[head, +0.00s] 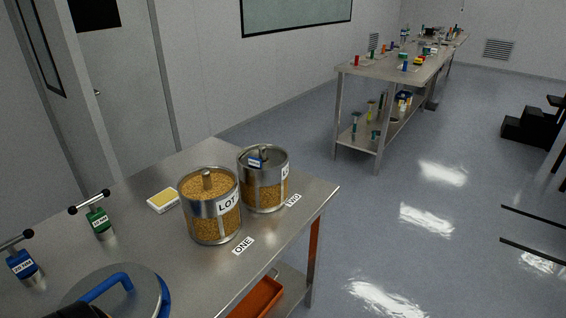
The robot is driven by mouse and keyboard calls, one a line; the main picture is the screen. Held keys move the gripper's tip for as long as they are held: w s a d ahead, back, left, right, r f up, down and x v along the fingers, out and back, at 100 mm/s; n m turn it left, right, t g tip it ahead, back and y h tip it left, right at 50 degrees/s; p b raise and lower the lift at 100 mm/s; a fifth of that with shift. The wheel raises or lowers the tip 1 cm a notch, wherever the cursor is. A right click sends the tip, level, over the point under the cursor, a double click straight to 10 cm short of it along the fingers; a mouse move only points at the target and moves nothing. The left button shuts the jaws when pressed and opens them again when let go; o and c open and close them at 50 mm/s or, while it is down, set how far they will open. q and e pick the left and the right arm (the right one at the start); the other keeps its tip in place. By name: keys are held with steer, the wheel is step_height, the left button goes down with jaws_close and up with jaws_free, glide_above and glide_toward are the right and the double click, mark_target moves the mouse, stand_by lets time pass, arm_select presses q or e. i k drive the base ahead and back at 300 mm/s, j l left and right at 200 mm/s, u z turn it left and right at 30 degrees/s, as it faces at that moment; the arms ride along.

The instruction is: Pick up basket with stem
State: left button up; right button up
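Two metal baskets filled with golden grains stand upright on the steel table.
A round lid with a blue handle (107,286) is at the bottom left; a dark shape beside it is unclear. An orange bin (257,298) sits below.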

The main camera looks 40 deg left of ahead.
mark_target(262, 191)
steer(key=u, duration=3.9)
steer(key=z, duration=2.6)
steer(key=i+l+u, duration=0.2)
steer(key=i+l, duration=0.2)
steer(key=l, duration=0.25)
steer(key=i+l+u, duration=0.1)
steer(key=l, duration=0.25)
steer(key=i+l+u, duration=0.1)
steer(key=l, duration=0.25)
steer(key=i, duration=0.1)
